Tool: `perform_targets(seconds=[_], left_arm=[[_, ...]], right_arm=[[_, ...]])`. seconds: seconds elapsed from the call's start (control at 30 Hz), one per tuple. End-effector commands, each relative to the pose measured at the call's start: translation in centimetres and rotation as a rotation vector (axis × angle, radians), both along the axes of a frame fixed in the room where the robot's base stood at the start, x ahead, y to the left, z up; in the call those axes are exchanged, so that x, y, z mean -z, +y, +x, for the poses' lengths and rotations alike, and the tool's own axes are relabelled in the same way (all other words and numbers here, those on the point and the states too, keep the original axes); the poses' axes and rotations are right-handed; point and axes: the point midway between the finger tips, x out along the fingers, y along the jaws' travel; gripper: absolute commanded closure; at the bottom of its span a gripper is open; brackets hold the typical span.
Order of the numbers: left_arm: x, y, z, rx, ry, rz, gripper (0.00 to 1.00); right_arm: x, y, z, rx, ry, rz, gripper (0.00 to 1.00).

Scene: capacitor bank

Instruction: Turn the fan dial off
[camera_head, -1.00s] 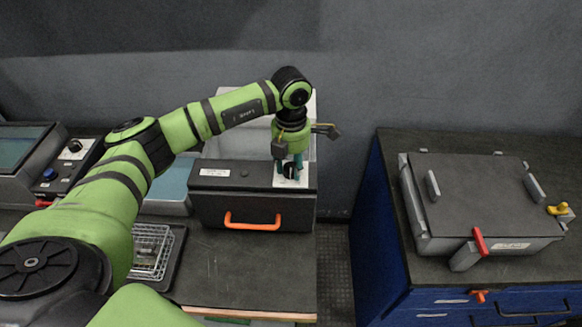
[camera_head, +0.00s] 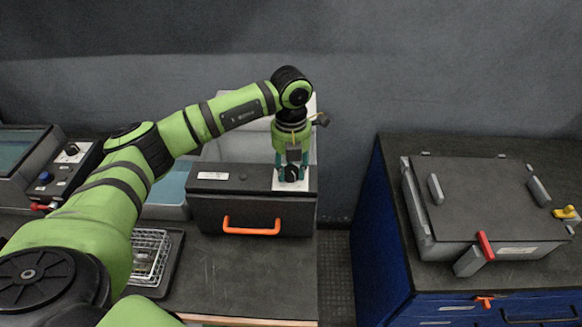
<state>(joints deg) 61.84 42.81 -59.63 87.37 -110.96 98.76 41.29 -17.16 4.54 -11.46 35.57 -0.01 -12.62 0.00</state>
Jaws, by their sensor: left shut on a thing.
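The fan dial (camera_head: 291,174) is a small black knob on a white plate (camera_head: 285,185) at the right end of a black box's top. My left gripper (camera_head: 292,172) points straight down over it, with its teal fingers shut on the dial, one on each side. The fingers hide part of the dial, and its pointer cannot be read. My right gripper is not in view.
The black box (camera_head: 208,207) has an orange handle (camera_head: 251,226) at its front. A wire basket (camera_head: 150,255) stands on the dark bench to the left. Another control panel (camera_head: 66,172) is at far left. A grey lidded case (camera_head: 478,196) rests on a blue cabinet (camera_head: 385,235) at right, across a gap.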

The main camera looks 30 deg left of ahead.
Motion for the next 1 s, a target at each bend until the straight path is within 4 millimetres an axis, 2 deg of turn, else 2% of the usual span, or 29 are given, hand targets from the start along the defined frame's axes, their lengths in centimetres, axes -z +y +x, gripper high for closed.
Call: perform_targets(seconds=[0.37, 0.4, 0.43, 0.47, 0.83, 1.0], left_arm=[[0.1, 0.0, -0.1, -0.008, 0.003, 0.001, 0.93], [0.1, 0.0, -0.1, -0.008, 0.003, 0.001, 0.52], [0.1, 0.0, -0.1, -0.008, 0.003, 0.001, 0.4], [0.1, 0.0, -0.1, -0.008, 0.002, 0.001, 0.36], [-0.2, 0.0, 0.0, -0.006, 0.0, 0.0, 0.36], [-2.4, 0.0, 0.1, -0.006, -0.004, 0.0, 0.36]], right_arm=[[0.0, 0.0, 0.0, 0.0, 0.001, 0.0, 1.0], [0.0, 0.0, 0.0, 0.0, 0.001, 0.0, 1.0], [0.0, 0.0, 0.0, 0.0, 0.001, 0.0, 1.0], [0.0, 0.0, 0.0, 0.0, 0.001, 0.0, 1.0], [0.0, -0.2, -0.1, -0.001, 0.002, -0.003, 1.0], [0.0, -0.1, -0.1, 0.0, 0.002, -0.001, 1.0]])
